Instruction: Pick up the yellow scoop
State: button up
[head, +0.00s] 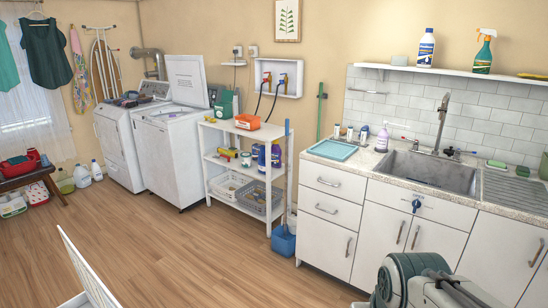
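I cannot make out a yellow scoop for certain in the head view. A small yellow item (228,153) lies on the middle level of the white shelf unit, too small to identify. A flat yellow item (532,76) lies at the right end of the wall shelf above the sink, and its kind is unclear. Grey and white parts of my own arm show at the bottom right. The fingers of my gripper do not show.
The white shelf unit (211,172) stands between the washers and the sink counter (340,164). A white panel (88,268) rises at lower left. The middle floor is clear.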

aim_at(212, 121)
jog(key=i, duration=2.45)
jog(key=u, duration=2.4)
jog(key=i, duration=2)
jog(key=z, duration=2.05)
